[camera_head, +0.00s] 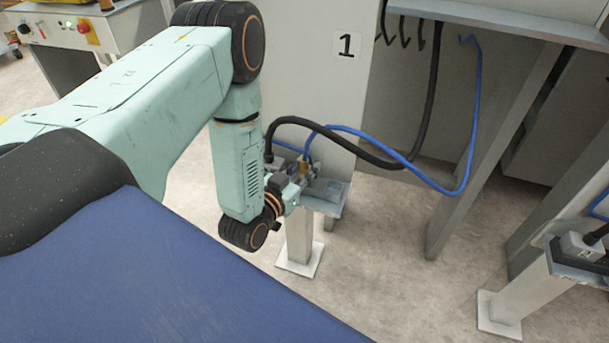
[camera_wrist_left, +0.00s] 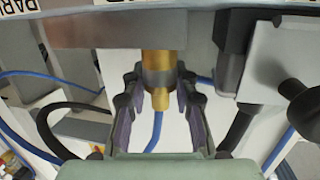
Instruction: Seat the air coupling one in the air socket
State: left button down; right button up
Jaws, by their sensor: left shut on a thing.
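The air coupling (camera_wrist_left: 158,72) is a brass cylinder with a blue hose (camera_wrist_left: 157,132) below it in the left wrist view. Its upper end meets the underside of a grey metal plate (camera_wrist_left: 95,32); whether it is inserted there is hidden. My left gripper (camera_wrist_left: 158,84) is shut on the coupling, one finger on each side. In the head view, my left gripper (camera_head: 292,187) is at a low post-mounted stand (camera_head: 328,190), and the blue hose (camera_head: 345,128) rises from there. I cannot pick out the air socket. My right gripper is out of view.
A black plug and cable (camera_wrist_left: 232,55) sit close beside the coupling. Blue and black hoses loop to a frame (camera_head: 520,20) behind, beside a panel marked 1 (camera_head: 345,65). A second post (camera_head: 520,285) with connectors stands at right. Floor between the posts is clear.

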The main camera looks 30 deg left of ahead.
pick_arm(q)
jog(key=shift+f, duration=0.65)
jog(key=shift+r, duration=0.1)
jog(key=c, duration=1.5)
grip_release()
jog(key=shift+f, duration=0.2)
jog(key=o, duration=0.4)
jog(key=shift+o, duration=0.2)
jog(key=shift+r, duration=0.1)
